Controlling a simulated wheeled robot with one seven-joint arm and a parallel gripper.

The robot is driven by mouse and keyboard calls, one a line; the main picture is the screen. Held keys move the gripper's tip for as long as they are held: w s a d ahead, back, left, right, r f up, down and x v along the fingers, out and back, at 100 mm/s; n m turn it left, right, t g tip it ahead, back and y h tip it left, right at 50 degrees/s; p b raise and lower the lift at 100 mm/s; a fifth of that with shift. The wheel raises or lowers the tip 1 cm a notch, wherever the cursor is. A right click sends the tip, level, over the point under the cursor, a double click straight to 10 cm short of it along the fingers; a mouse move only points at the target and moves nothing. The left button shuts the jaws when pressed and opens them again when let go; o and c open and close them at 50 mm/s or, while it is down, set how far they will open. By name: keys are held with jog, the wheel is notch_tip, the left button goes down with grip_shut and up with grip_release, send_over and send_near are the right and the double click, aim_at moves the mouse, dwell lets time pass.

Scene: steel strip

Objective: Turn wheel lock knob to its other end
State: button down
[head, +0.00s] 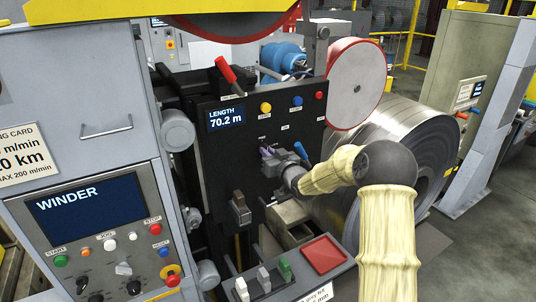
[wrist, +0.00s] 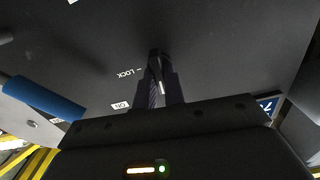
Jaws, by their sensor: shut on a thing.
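The wheel lock knob (wrist: 156,60) is a small black knob on the dark panel, in the upper middle of the wrist view. A white line marks it, pointing toward the bottom of that view. An upside-down LOCK label (wrist: 128,72) with a short tick is to its left, and a second small white label (wrist: 120,105) is lower left. My gripper (wrist: 160,85) is shut on the knob, one finger on each side. In the head view my gripper (head: 270,160) reaches the dark panel (head: 222,160) below its small buttons, and hides the knob there.
A blue-handled lever (wrist: 45,97) is close to the left in the wrist view. A steel coil (head: 432,150) stands behind my arm; a red tray (head: 322,254) is below.

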jog(key=shift+w+d+f+m+b, duration=0.15)
jog(key=shift+m+b, duration=1)
jog(key=shift+m, duration=3.15)
jog(key=shift+s+d+f+m+b, duration=0.1)
jog(key=shift+m+b, duration=1)
jog(key=shift+m, duration=3.2)
jog(key=c, duration=1.5)
grip_release()
jog(key=b+v, duration=0.4)
jog(key=v, duration=1.3)
